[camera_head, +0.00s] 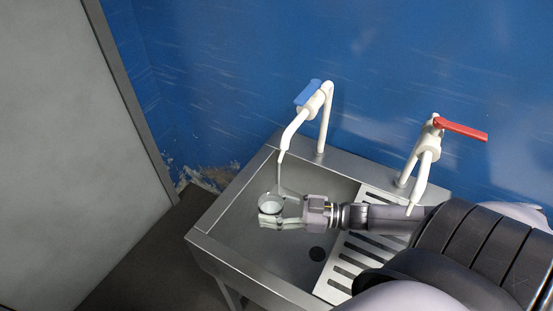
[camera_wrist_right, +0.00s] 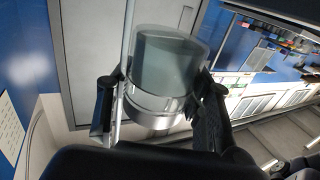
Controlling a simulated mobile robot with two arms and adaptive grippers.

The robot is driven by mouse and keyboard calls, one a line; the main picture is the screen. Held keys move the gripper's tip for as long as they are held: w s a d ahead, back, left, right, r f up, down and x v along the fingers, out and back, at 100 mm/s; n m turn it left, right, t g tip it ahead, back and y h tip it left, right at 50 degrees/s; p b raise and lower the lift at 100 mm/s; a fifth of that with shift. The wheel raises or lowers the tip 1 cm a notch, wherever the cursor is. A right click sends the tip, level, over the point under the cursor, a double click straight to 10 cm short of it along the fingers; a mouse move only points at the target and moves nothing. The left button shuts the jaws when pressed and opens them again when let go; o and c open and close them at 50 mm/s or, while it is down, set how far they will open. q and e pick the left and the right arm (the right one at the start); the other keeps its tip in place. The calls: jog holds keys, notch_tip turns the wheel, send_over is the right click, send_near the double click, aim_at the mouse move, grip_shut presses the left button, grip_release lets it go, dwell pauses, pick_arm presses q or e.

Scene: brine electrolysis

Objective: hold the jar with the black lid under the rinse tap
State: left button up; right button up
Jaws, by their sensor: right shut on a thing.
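My right gripper (camera_head: 271,221) reaches over the sink basin, shut on a clear glass jar (camera_head: 270,203). In the right wrist view the jar (camera_wrist_right: 165,65) sits between the two fingers and looks grey and see-through. I see no black lid on it. The rinse tap with the blue lever (camera_head: 309,93) stands behind the basin, its spout (camera_head: 283,150) above the jar. My left gripper is out of view.
The steel sink (camera_head: 235,245) has a drain hole and, to the right, a slotted drainboard (camera_head: 337,280). A second tap with a red lever (camera_head: 460,129) stands behind my right arm, close to it. A blue wall is behind; a grey panel stands at left.

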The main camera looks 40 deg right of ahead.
jog(key=s+a+p, duration=0.3)
jog(key=s+a, duration=0.1)
jog(key=a, duration=0.5)
jog(key=shift+a+p, duration=0.25)
jog(key=shift+p, duration=0.05)
